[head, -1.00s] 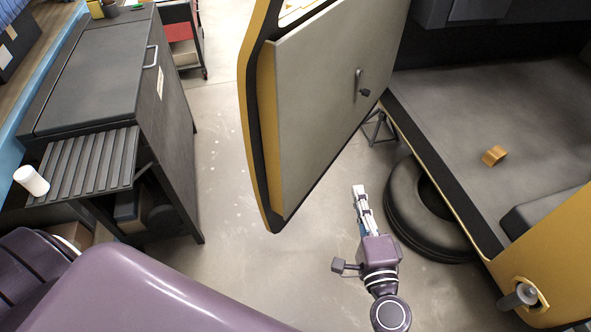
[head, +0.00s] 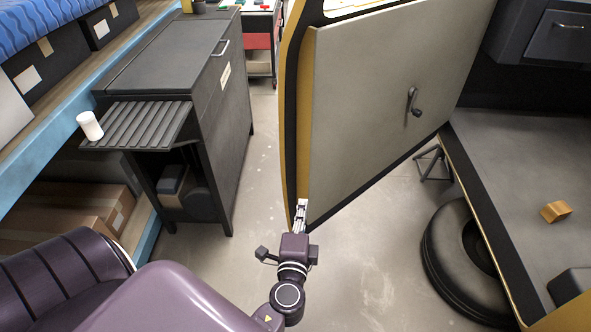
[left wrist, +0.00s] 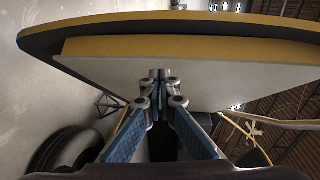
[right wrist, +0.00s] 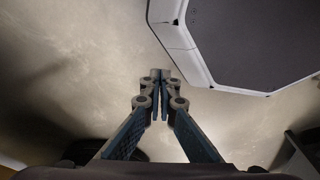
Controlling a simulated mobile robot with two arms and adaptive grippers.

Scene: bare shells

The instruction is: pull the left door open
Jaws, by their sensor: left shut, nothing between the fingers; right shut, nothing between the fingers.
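The left door (head: 385,105) is a grey-panelled vehicle door with a yellow and black edge and a small crank handle (head: 412,101). It stands swung out from the vehicle body at an angle. My left gripper (head: 302,204) is shut and empty at the lower free corner of the door. In the left wrist view its fingertips (left wrist: 160,75) overlap the grey inner panel (left wrist: 215,75); whether they touch it I cannot tell. My right gripper (right wrist: 160,75) shows only in its wrist view, shut and empty above bare floor.
The vehicle floor (head: 520,150) with a small orange block (head: 555,211) lies at the right, a tyre (head: 450,265) below it. A dark cabinet (head: 170,65) with a slatted side shelf and white cup (head: 89,125) stands left. Clear floor lies between cabinet and door.

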